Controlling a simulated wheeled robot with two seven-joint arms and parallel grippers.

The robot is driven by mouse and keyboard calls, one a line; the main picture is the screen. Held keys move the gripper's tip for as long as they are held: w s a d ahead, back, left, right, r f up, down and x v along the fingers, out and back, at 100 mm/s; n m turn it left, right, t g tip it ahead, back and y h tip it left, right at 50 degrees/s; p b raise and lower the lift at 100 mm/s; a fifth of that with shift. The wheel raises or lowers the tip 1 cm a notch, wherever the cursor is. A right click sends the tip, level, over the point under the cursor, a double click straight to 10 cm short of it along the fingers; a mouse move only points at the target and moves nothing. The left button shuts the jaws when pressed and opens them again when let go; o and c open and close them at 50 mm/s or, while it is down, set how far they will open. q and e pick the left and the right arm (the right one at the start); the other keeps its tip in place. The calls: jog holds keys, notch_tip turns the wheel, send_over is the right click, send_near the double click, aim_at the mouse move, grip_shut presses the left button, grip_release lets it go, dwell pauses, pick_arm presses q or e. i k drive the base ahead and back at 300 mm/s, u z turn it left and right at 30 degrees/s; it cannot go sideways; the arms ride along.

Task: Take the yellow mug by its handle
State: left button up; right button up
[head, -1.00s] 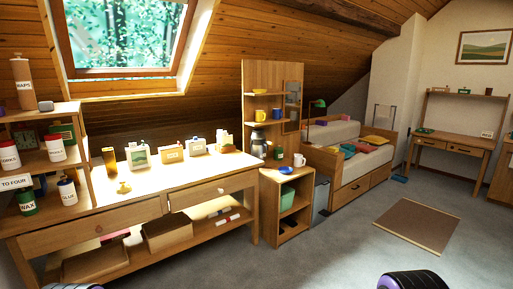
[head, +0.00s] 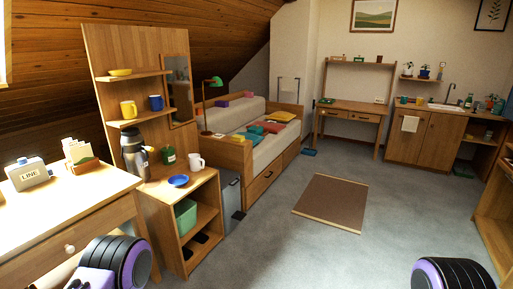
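The yellow mug (head: 129,109) stands upright on the lower shelf of the tall wooden back panel (head: 107,93), at the left of the head view. A blue mug (head: 156,102) stands to its right on the same shelf. I cannot clearly make out which way the yellow mug's handle points. Dark, purple-ringed parts of my own arms show at the bottom left and bottom right. The fingers of both my grippers are out of view.
A low cabinet (head: 183,193) below the shelf holds a steel flask (head: 135,155), a green jar (head: 168,156), a white mug (head: 196,162) and a blue bowl (head: 179,181). A workbench (head: 65,208) stands at the left. Carpet around the brown mat (head: 331,201) is clear.

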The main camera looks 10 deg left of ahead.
aim_at(129, 108)
jog(key=u, duration=0.1)
jog(key=i, duration=1.45)
jog(key=u, duration=0.95)
jog(key=i, duration=1.15)
jog(key=u, duration=0.75)
